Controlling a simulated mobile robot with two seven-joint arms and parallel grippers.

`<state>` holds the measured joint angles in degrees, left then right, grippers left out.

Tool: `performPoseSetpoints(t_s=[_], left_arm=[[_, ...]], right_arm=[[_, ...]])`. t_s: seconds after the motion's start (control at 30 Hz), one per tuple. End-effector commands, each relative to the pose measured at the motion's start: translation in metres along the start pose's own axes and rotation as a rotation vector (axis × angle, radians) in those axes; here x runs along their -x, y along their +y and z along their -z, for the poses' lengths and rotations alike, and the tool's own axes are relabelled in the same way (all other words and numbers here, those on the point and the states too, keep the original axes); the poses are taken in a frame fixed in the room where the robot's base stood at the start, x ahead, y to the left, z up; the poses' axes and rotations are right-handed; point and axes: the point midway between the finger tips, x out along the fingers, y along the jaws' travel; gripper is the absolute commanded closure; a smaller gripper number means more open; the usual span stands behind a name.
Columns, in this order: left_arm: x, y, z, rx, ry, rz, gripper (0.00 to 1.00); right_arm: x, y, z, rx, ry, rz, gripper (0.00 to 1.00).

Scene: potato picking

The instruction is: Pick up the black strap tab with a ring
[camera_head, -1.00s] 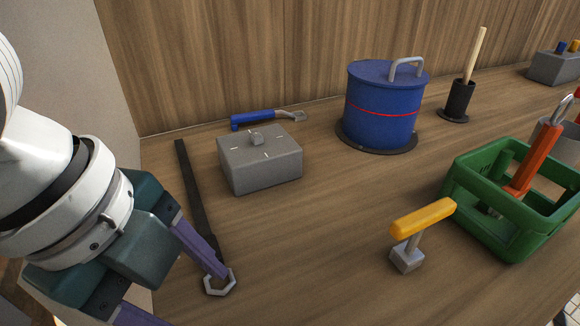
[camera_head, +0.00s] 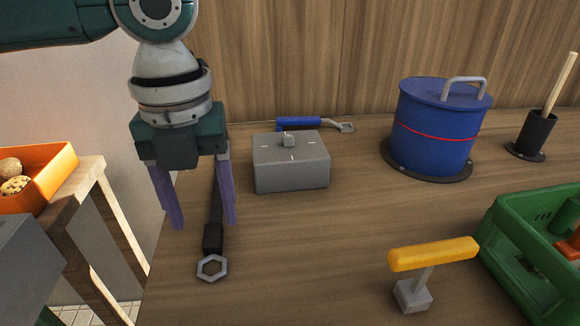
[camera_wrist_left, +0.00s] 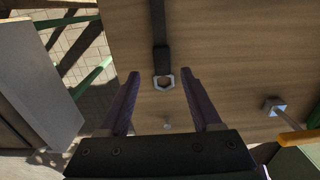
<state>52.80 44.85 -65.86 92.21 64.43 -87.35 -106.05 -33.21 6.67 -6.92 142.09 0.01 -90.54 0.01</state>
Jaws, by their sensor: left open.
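The black strap (camera_head: 216,205) lies flat on the wooden table near its left edge, with a thicker black tab (camera_head: 213,238) at its near end. A grey hexagonal ring (camera_head: 212,268) is attached to the tab and lies at the front. My left gripper (camera_head: 202,225) points down with its purple fingers apart, and one finger partly covers the strap's surroundings. In the left wrist view the tab (camera_wrist_left: 161,59) and ring (camera_wrist_left: 163,82) show ahead, between the lines of the open fingers (camera_wrist_left: 160,82). The gripper holds nothing. My right gripper is out of view.
A grey box (camera_head: 291,168) with a knob stands right of the strap, a blue-handled tool (camera_head: 298,122) behind it. A blue pot (camera_head: 437,130), yellow-handled tool (camera_head: 432,254) and green crate (camera_head: 535,240) are further right. An orange tray (camera_head: 50,178) of potatoes stands left.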

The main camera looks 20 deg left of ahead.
Motion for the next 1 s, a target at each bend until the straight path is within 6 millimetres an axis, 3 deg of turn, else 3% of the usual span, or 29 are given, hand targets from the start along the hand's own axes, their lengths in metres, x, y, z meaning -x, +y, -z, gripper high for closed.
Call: performPoseSetpoints(t_s=[0.2,0.5,1.0], left_arm=[[-0.035,-0.002,0.002,0.0,0.002,-0.002,0.35],[-0.04,-0.003,0.002,-0.001,0.0,0.0,0.35],[-0.039,-0.002,0.002,-0.001,0.0,0.0,0.9]], right_arm=[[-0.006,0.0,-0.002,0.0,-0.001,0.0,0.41],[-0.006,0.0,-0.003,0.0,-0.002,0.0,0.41],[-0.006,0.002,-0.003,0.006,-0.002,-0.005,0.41]])
